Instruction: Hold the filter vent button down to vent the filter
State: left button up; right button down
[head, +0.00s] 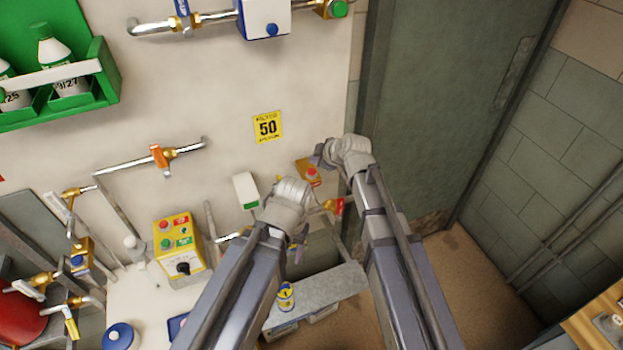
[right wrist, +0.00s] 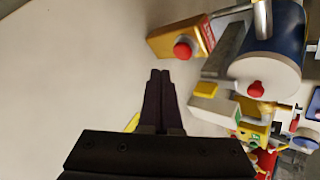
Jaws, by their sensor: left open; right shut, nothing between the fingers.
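A red button (head: 311,174) sits on an orange-brass box (head: 306,164) low on the wall. In the right wrist view a red button (right wrist: 183,50) on a brass box (right wrist: 160,42) lies just beyond the fingertips. Another red button (right wrist: 256,89) is on a blue and white cylinder (right wrist: 275,68). No readable label tells which is the filter vent button. My right gripper (head: 319,155) is shut and empty, close beside the brass box; contact is not visible. It also shows in the right wrist view (right wrist: 160,73). My left gripper (head: 300,243) is open, lower; its fingers are partly hidden.
A yellow control box (head: 178,245) with buttons and a white box with green (head: 246,191) are left of my arms. Pipes with an orange-handled valve (head: 159,156) run along the wall. A grey bench (head: 330,290) is below. A green door (head: 450,110) is at right.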

aim_at(314, 173)
pick_arm(q)
jog(key=shift+f+b, duration=0.4)
jog(key=shift+f, duration=0.45)
pick_arm(e)
jog(key=shift+f, duration=0.85)
pick_arm(q)
jog(key=shift+f, duration=0.15)
pick_arm(e)
jog(key=shift+f, duration=0.1)
pick_arm(q)
jog(key=shift+f+b, duration=0.25)
jog(key=shift+b, duration=0.2)
pick_arm(e)
jog(key=shift+f, duration=0.3)
pick_arm(q)
jog(key=shift+f+b, duration=0.55)
jog(key=shift+f, duration=0.05)
pick_arm(e)
jog(key=shift+f, duration=0.55)
pick_arm(q)
jog(key=shift+r, duration=0.2)
pick_arm(e)
jog(key=shift+r, duration=0.15)
dwell(2.0)
pick_arm(q)
jog(key=shift+r+p, duration=0.8)
jog(key=shift+p, duration=0.2)
pick_arm(e)
jog(key=shift+r, duration=0.85)
